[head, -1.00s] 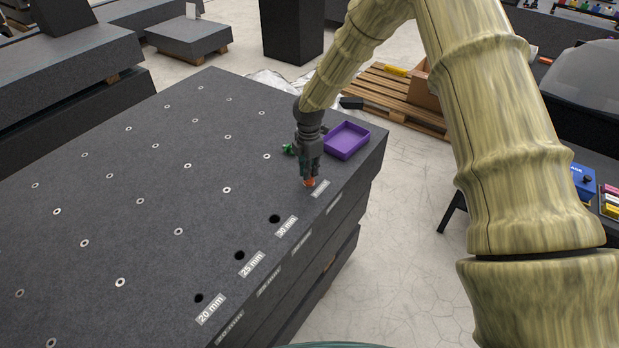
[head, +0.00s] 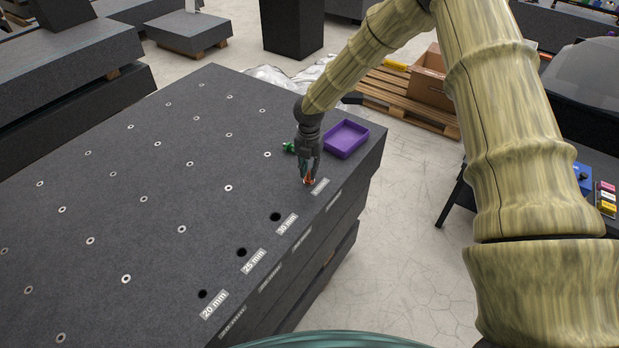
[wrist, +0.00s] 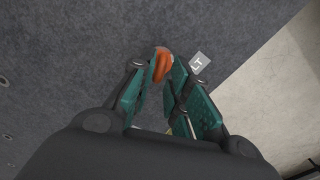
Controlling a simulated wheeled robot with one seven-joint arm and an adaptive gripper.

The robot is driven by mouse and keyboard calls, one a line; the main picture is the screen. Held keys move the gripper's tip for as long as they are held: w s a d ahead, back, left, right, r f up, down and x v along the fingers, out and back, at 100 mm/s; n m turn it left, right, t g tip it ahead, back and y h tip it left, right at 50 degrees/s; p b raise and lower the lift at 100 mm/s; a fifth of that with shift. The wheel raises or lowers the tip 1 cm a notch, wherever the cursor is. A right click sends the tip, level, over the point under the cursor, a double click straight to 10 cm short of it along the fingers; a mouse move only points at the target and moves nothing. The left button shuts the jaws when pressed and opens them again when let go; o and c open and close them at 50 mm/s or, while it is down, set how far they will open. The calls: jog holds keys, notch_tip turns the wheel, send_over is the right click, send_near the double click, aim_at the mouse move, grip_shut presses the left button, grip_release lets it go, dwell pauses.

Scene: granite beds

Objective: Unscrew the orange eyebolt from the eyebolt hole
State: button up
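The orange eyebolt (wrist: 163,64) is between the tips of my gripper's teal fingers in the wrist view. It stands at the granite bed's right edge, beside a pale label. In the head view it is a small orange patch (head: 309,180) under my gripper (head: 308,172), partly covered by the fingers. My gripper (wrist: 166,70) points down, with one finger on each side of the eyebolt. The left fingertip looks very close to it; I cannot tell whether both fingers touch it. The eyebolt hole and the thread are hidden.
A purple tray (head: 347,138) stands on the granite bed (head: 150,220) just behind my gripper, with a small green object (head: 289,147) to its left. Open holes labelled 30 mm (head: 276,217), 25 mm and 20 mm run along the bed's edge nearer me. Floor lies to the right.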

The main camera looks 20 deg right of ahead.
jog(key=shift+r, duration=0.1)
jog(key=shift+r+p, duration=0.45)
jog(key=shift+r, duration=0.25)
jog(key=m, duration=0.4)
jog(key=shift+f, duration=0.1)
jog(key=m, duration=0.4)
jog(key=shift+b, duration=0.35)
jog(key=m, duration=0.4)
jog(key=shift+m, duration=0.3)
jog(key=m, duration=0.5)
jog(key=shift+w+a+b, duration=0.1)
jog(key=shift+b, duration=0.2)
